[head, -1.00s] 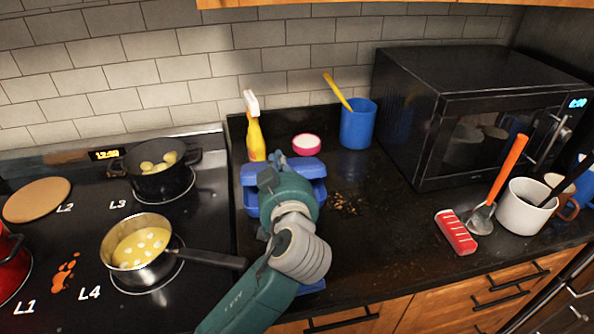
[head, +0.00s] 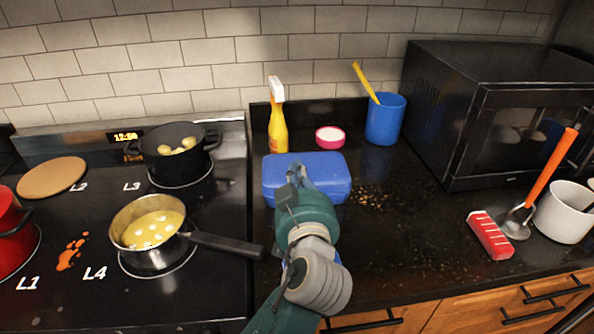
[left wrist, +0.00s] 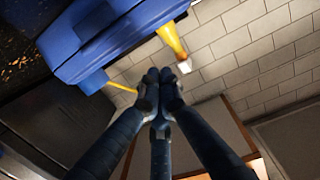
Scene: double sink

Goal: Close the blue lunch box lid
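The blue lunch box (head: 330,172) is on the dark counter, right of the stove. Its smooth top faces up and looks lowered, though my gripper hides part of its front. My left gripper (head: 298,174) is over the box's near side in the head view. In the left wrist view its fingertips (left wrist: 158,76) are together with nothing visible between them, just clear of the box in the picture. A small blue patch shows behind my wrist; I cannot tell what it is. My right gripper is not in view.
A yellow spray bottle (head: 278,130) and a pink-rimmed bowl (head: 330,137) stand behind the box. A blue cup (head: 384,120) and the microwave (head: 480,110) are to the right. A saucepan (head: 148,238) points its handle toward my arm.

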